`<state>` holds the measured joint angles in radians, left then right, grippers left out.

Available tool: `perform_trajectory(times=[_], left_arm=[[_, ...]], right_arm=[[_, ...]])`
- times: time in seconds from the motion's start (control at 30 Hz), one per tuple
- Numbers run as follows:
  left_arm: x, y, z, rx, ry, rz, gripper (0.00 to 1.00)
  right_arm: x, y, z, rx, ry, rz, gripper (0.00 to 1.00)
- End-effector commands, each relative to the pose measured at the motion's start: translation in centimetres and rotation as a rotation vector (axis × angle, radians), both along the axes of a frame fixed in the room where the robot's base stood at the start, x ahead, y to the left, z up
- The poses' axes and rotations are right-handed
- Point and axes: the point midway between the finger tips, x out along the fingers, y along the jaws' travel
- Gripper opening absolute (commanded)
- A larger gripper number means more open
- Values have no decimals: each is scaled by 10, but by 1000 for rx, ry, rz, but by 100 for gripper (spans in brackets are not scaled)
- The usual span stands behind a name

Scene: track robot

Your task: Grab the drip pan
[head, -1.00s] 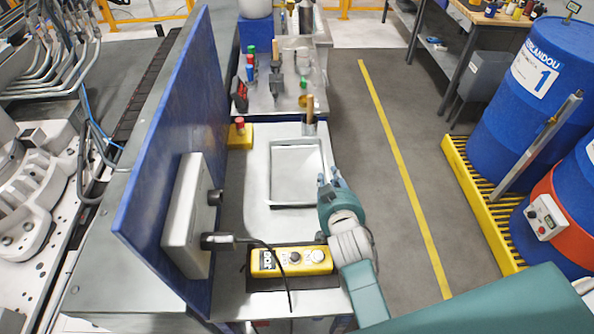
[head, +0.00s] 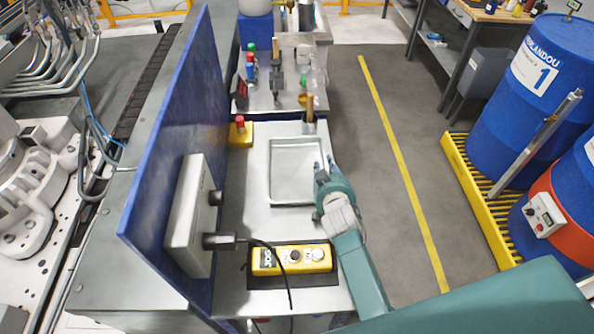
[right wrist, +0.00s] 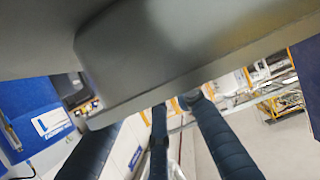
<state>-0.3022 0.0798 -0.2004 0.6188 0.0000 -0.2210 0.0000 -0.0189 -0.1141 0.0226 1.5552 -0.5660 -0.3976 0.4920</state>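The drip pan (head: 296,175) is a shallow grey rectangular metal tray. It lies flat on the light metal bench top (head: 257,165), in the middle of the head view. My right gripper (head: 324,166) is at the pan's right edge with its fingers pointing away from me. The fingers look spread apart; I cannot tell whether they touch the rim. In the right wrist view the dark ribbed fingers (right wrist: 160,145) stand apart, and a large grey surface fills the top. My left gripper is out of view.
A yellow control box (head: 291,259) with a cable lies in front of the pan. A blue upright panel (head: 175,130) stands at the left. A cup with a wooden handle (head: 309,115) stands behind the pan. Blue drums (head: 525,100) stand on a yellow pallet at the right.

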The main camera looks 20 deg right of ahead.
Motion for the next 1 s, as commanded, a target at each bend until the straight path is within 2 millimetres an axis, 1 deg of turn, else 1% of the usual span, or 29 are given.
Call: perform_trajectory(times=[0.03,0.1,0.13,0.53,0.67,0.77,0.87,1.0], left_arm=[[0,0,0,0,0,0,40],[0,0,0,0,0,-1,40],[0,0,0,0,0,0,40],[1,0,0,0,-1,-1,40],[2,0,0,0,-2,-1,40],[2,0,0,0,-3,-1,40],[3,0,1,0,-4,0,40],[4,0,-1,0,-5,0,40]], right_arm=[[0,0,0,0,0,0,16],[0,0,0,0,0,0,2],[0,0,0,0,0,0,0],[1,1,3,2,-6,1,0],[1,0,8,2,-6,0,0],[1,0,18,1,-8,0,0],[1,0,32,1,-8,0,0],[1,0,57,1,-11,1,0]])
